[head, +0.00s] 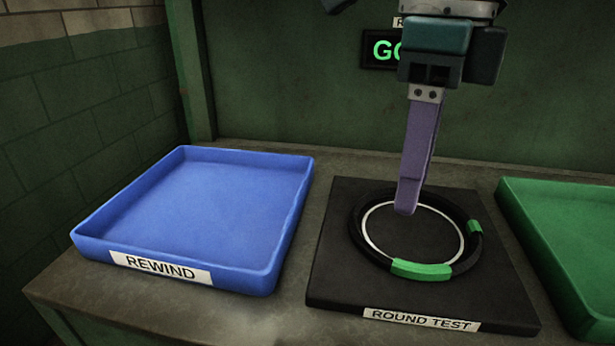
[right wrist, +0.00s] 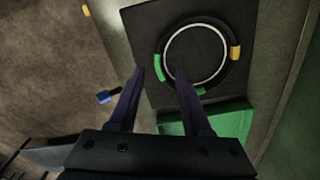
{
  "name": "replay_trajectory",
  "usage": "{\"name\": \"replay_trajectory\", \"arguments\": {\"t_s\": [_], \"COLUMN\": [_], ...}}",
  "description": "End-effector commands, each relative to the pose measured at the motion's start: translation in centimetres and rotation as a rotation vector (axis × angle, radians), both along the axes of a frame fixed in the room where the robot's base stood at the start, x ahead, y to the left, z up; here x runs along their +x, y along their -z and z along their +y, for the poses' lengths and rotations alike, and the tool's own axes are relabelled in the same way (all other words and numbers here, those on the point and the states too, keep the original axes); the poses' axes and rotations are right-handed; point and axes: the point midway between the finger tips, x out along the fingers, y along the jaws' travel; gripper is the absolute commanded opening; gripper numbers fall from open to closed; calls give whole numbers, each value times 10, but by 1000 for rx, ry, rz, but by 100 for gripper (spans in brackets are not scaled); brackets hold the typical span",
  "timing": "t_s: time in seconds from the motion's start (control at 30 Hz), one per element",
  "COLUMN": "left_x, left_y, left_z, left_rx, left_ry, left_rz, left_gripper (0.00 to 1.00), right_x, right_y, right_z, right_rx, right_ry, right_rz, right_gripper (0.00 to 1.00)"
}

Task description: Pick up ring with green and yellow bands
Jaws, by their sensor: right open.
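A black ring (head: 421,270) lies flat on a dark square pad (head: 335,275) labelled ROUND TEST, around a white circle. Two green bands show on it in the head view. In the right wrist view the ring (right wrist: 157,67) also shows a yellow band (right wrist: 236,52) on its far side from the fingers. My right gripper (head: 407,208) points down over the ring's area, its purple fingers nearly overlapping in the head view. The right wrist view shows the fingers (right wrist: 160,75) apart with nothing between them. The height of the tips above the pad is hard to tell. My left gripper is not visible.
A blue tray (head: 281,262) labelled REWIND stands empty left of the pad. A green tray (head: 540,240) stands to the right, partly out of frame. A partly covered lit sign (head: 381,51) is on the back wall. Bare tabletop (head: 250,315) lies in front of the blue tray.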

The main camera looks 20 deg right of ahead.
Motion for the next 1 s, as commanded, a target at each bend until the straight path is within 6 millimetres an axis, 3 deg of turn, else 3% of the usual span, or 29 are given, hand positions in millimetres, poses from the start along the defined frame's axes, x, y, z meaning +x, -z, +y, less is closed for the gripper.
{"name": "replay_trajectory", "arguments": {"t_s": [0.63,0.93,1.0], "left_x": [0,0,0], "left_y": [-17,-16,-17], "left_z": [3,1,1], "left_rx": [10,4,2], "left_ry": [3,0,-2], "left_rz": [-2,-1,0], "left_gripper": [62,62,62], "right_x": [-4,-3,-3], "right_y": [85,92,92], "right_z": [-1,-1,-1], "right_rx": [2,2,2], "right_ry": [-1,-3,-3], "right_rz": [6,3,2], "right_gripper": [49,49,42]}}
